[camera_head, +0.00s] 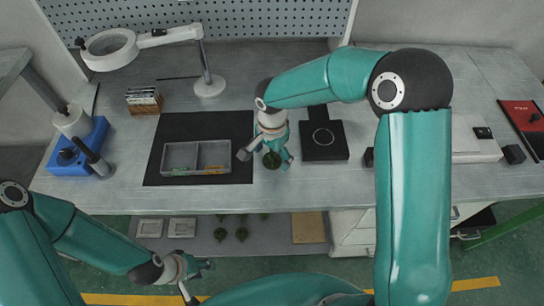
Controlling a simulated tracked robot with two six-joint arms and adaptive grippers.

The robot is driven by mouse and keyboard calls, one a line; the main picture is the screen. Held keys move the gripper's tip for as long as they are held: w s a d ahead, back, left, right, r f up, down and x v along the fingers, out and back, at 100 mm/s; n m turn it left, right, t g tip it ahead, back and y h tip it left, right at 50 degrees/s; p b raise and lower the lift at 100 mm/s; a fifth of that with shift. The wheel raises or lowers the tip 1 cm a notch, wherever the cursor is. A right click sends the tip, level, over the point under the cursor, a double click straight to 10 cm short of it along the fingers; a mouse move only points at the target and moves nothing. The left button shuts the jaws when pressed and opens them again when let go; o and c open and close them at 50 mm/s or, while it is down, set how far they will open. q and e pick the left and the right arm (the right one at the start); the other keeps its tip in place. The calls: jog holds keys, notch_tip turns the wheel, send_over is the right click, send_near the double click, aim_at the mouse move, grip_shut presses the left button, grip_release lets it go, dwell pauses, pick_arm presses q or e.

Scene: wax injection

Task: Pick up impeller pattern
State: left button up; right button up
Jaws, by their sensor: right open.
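A small dark green round piece, which looks like an impeller pattern (271,160), sits on the grey bench near its front edge, just right of the black mat. My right gripper (267,157) is above and around it, pointing down, with fingers apart. It partly hides the piece, and I cannot tell whether they touch. Similar green pieces (241,234) lie on the lower shelf below the bench. My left gripper (204,268) is low in front of the bench, away from the piece; its fingers are too small to read.
A grey two-compartment tray (197,143) with green and orange labels lies on the black mat (220,122). A black square plate (324,152) is right of my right gripper. A magnifier lamp (210,86) stands behind. A blue device (77,150) is at left.

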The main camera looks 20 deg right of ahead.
jog(key=c, duration=1.1)
jog(key=shift+s, duration=0.1)
